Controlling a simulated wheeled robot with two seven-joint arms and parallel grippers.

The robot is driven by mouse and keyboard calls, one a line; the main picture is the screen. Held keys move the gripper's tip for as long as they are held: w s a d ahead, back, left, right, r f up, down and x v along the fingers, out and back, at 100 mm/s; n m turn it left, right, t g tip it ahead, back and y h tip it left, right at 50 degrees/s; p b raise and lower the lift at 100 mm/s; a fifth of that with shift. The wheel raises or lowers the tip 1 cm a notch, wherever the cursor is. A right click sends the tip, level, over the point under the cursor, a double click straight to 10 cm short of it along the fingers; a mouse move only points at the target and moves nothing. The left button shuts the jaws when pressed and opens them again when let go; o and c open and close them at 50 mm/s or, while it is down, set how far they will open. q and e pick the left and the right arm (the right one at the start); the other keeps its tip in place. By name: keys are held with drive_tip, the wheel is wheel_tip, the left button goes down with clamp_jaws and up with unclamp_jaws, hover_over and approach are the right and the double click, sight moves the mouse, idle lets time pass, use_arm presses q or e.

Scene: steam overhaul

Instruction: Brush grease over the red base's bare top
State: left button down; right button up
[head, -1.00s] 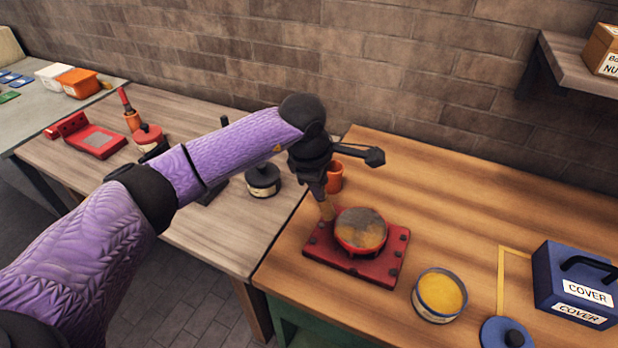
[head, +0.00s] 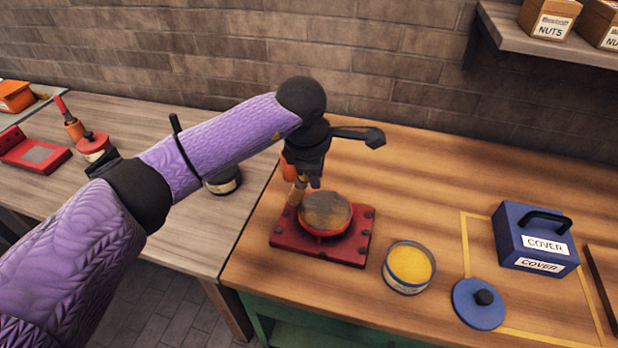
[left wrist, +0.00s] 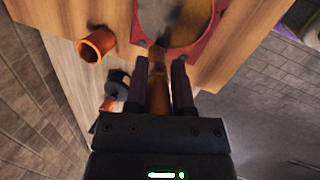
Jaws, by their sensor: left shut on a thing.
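The red base (head: 285,243) sits on the wooden bench with its round raised top (head: 326,210) facing up. That top looks grey-brown, with yellowish patches towards one side in the left wrist view (left wrist: 180,18). My left gripper (head: 303,180) is shut on a brush with a wooden handle (head: 296,195), which also shows between the fingers in the left wrist view (left wrist: 159,95). The brush points down at the back-left edge of the round top; I cannot tell whether its bristles touch. An open tin of yellow grease (head: 411,264) stands right of the base. My right gripper is out of view.
An orange cup (left wrist: 95,45) stands behind the gripper, mostly hidden in the head view. The blue lid (head: 474,312) and a blue box marked COVER (head: 520,236) are at the right. A shelf (head: 505,28) with boxes juts from the wall. The back of the bench is clear.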

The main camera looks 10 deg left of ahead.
use_arm(q)
drive_tip(key=shift+w+a, duration=0.1)
drive_tip(key=shift+a, duration=1.7)
drive_tip(key=a, duration=0.6)
drive_tip(key=shift+a+b, duration=0.35)
drive_tip(key=shift+b, duration=0.05)
drive_tip(key=shift+w+f, duration=0.1)
